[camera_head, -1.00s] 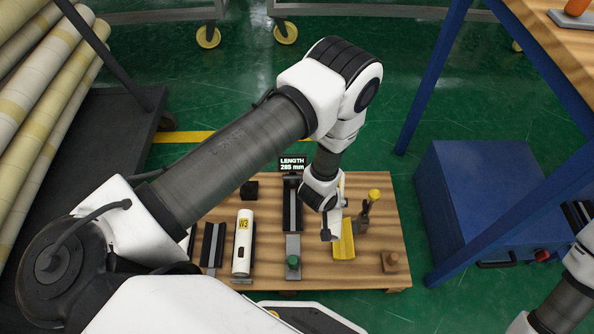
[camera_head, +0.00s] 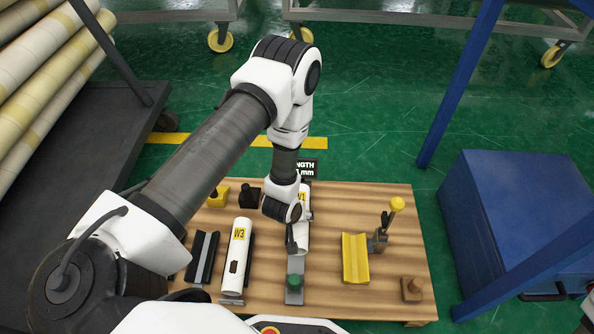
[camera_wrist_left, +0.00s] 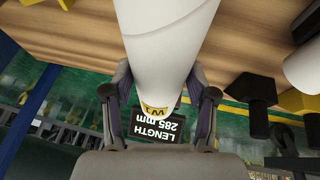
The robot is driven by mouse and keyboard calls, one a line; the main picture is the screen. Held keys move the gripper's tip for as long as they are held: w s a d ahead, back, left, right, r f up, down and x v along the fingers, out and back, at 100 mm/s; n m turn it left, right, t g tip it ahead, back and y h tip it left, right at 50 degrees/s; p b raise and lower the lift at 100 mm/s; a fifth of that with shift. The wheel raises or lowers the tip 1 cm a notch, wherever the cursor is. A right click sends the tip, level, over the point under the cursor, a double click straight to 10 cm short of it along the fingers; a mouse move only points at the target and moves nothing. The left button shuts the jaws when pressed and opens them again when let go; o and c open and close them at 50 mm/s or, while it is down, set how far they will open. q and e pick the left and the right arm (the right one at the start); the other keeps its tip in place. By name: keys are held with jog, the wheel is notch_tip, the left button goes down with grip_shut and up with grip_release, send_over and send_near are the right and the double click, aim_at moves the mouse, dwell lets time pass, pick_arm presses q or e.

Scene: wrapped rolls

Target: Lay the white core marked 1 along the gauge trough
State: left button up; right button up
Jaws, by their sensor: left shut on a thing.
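My left gripper (camera_head: 292,238) is shut on a white core (camera_head: 304,228), whose yellow label reads as 1 in the head view. The core lies lengthwise over the gauge trough (camera_head: 295,265), hiding much of it; I cannot tell whether it touches. A green knob (camera_head: 293,282) sits at the trough's near end. The gauge display (camera_head: 308,168) is partly hidden by my arm. In the left wrist view the white core (camera_wrist_left: 168,45) runs between both fingers, and the display (camera_wrist_left: 157,127) reads LENGTH 285 mm. My right gripper is out of view.
A white core marked W3 (camera_head: 236,255) lies left of the gauge, beside an empty dark cradle (camera_head: 203,257). A yellow V-block (camera_head: 355,260) stands empty at the right, near a yellow-balled lever (camera_head: 396,205) and a wooden block with a knob (camera_head: 412,289).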

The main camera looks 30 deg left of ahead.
pick_arm(q)
jog(key=f+b, duration=0.1)
jog(key=f, duration=0.1)
jog(key=f+b, duration=0.1)
jog(key=b, duration=0.1)
jog(key=shift+a+f, duration=0.2)
jog(key=shift+f, duration=0.2)
jog(key=shift+r, duration=0.2)
jog(key=shift+s+f, duration=0.1)
jog(key=shift+f, duration=0.25)
jog(key=shift+f, duration=0.15)
jog(key=o, duration=1.4)
jog(key=shift+f, duration=0.2)
jog(key=shift+c, duration=0.2)
jog(key=shift+f, duration=0.1)
jog(key=shift+r, duration=0.2)
